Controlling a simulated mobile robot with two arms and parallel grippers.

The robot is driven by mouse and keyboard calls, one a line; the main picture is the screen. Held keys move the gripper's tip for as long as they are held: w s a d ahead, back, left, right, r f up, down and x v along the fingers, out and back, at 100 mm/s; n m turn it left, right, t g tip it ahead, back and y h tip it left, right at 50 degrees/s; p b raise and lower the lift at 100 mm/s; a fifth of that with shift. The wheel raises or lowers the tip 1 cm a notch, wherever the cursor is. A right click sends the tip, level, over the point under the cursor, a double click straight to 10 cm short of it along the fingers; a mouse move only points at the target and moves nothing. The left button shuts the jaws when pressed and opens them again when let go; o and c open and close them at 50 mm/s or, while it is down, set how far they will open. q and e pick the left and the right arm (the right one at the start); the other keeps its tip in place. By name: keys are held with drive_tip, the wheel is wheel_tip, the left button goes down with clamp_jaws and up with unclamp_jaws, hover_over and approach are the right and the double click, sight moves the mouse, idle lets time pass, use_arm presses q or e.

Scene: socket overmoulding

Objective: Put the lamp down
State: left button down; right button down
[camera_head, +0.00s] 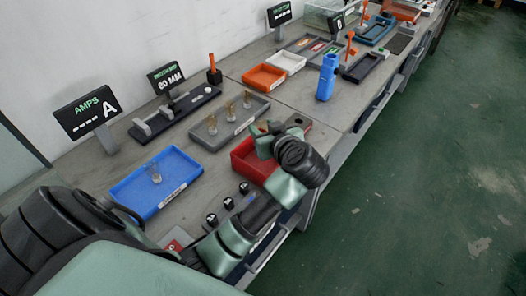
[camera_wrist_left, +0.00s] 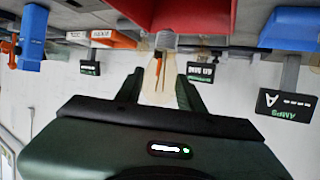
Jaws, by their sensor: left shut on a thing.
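My left gripper (camera_head: 262,132) is over the red bin (camera_head: 246,160) in the head view, with my wrist and arm covering part of the bin. In the left wrist view, which is upside down, the gripper (camera_wrist_left: 160,77) is shut on a lamp (camera_wrist_left: 153,83) with pale glass and a grey metal cap. The cap points toward the red bin (camera_wrist_left: 190,14). Whether the cap touches the bin cannot be told. My right gripper is not in view.
A grey tray (camera_head: 212,147) holds several upright lamps behind the red bin. A dark fixture (camera_head: 172,113) and display signs (camera_head: 88,112) stand near the wall. A blue upright device (camera_head: 326,78) and orange tray (camera_head: 264,77) stand farther along the bench.

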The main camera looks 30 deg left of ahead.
use_arm(q)
wheel_tip(320, 180, down, 9)
drive_tip(key=shift+r+b, duration=0.1)
drive_tip(key=shift+b, duration=0.25)
drive_tip(key=c, duration=0.9)
unclamp_jaws()
drive_tip(key=shift+d, duration=0.1)
drive_tip(key=v, duration=1.2)
